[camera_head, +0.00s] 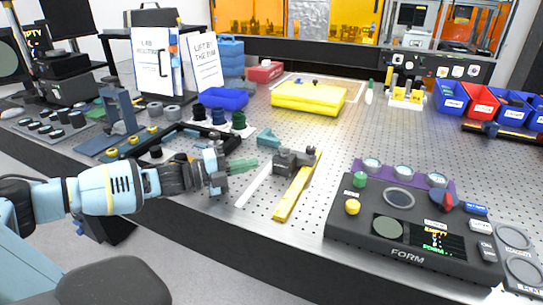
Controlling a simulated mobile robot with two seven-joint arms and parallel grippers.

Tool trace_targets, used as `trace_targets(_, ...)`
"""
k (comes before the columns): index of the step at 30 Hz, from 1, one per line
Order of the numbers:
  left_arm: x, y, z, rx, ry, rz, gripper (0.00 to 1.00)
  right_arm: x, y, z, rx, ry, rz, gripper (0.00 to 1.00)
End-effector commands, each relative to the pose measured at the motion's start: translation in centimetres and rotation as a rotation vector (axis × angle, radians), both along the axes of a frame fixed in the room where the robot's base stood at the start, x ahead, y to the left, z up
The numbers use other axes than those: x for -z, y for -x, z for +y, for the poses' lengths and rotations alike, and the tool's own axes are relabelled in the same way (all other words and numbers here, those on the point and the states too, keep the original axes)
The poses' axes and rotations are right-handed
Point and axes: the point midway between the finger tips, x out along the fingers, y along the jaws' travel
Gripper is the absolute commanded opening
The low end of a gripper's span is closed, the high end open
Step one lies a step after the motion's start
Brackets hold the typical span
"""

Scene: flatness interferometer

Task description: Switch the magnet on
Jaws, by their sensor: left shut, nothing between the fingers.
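My left gripper (256,163) comes in from the left over the table's front edge. Its green fingers are shut and empty, pointing right toward the block, with a gap between them. I cannot tell the block's switch position at this size. My right gripper is not in view.
A white strip (254,186) lies between gripper and yellow bar. A dark frame (190,137) stands behind my left wrist. The control console marked FORM (390,235) fills the right front. A yellow block (308,97) lies farther back. The table's middle is mostly clear.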

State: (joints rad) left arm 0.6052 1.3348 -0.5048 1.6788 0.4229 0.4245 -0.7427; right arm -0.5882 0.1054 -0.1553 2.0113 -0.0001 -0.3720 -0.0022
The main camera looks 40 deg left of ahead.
Motion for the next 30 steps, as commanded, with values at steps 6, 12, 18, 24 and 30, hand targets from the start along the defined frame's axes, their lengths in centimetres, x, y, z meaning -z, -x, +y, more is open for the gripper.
trace_targets(6,-0.2,-1.5,-1.0,0.002,0.000,-0.005,0.00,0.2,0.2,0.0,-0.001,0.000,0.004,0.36)
trace_targets(12,-0.3,-3.1,-1.8,-0.001,0.000,-0.006,0.00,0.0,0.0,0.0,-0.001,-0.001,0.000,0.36)
trace_targets(18,-0.3,-4.8,-2.2,-0.001,-0.002,-0.006,0.00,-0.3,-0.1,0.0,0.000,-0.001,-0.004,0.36)
trace_targets(24,-0.3,-6.4,-1.9,0.000,-0.001,-0.004,0.00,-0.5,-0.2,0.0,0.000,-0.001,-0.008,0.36)
trace_targets(30,-0.2,-7.5,-1.6,0.000,-0.002,-0.003,0.00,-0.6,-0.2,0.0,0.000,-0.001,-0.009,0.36)
